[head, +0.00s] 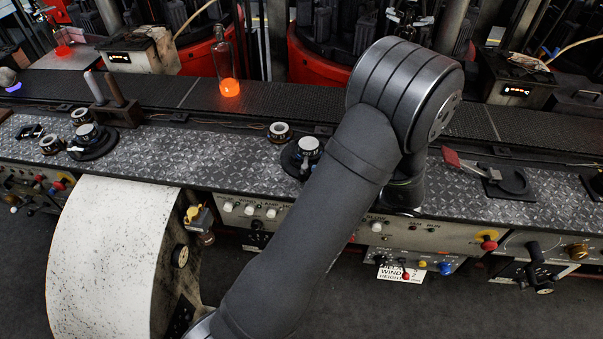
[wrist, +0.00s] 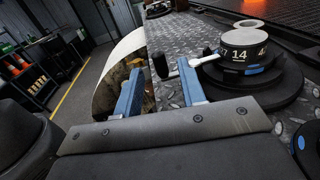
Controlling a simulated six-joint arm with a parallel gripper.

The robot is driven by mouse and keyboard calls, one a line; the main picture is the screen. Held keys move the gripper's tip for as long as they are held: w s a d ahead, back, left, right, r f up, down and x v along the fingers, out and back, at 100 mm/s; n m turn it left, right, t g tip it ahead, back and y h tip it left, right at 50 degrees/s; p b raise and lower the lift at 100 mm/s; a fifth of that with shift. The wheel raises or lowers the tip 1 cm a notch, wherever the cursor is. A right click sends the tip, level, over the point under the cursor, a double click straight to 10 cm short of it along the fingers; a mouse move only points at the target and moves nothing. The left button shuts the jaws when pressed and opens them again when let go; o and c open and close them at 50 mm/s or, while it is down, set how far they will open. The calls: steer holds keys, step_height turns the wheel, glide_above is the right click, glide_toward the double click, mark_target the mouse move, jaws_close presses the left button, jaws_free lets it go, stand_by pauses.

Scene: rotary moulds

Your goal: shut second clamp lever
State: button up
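In the wrist view, my gripper (wrist: 157,80) is open, with its two blue fingers apart. A small lever with a black handle (wrist: 160,67) shows by the fingertips, and a pale arm (wrist: 206,58) beside it runs to a round dial marked 14 (wrist: 243,45). I cannot tell whether the fingers touch the handle. In the head view, a round dial (head: 308,147) stands left of my arm, which hides my gripper. A red-handled lever (head: 452,157) lies on the bench to the right. Which lever is the second clamp is not clear.
The patterned metal bench top (head: 220,160) carries more round parts on a black base (head: 92,143) at the left. A dark conveyor (head: 290,105) runs behind, with a glowing bottle (head: 225,62). A large white drum (head: 110,260) stands in front, left.

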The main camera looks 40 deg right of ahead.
steer(key=v, duration=0.6)
steer(key=shift+w+a, duration=0.1)
steer(key=shift+w, duration=0.05)
stand_by(0.3)
steer(key=x, duration=1.1)
steer(key=shift+w+a, duration=0.1)
steer(key=shift+w, duration=0.05)
steer(key=shift+w+a, duration=0.2)
steer(key=shift+w, duration=0.05)
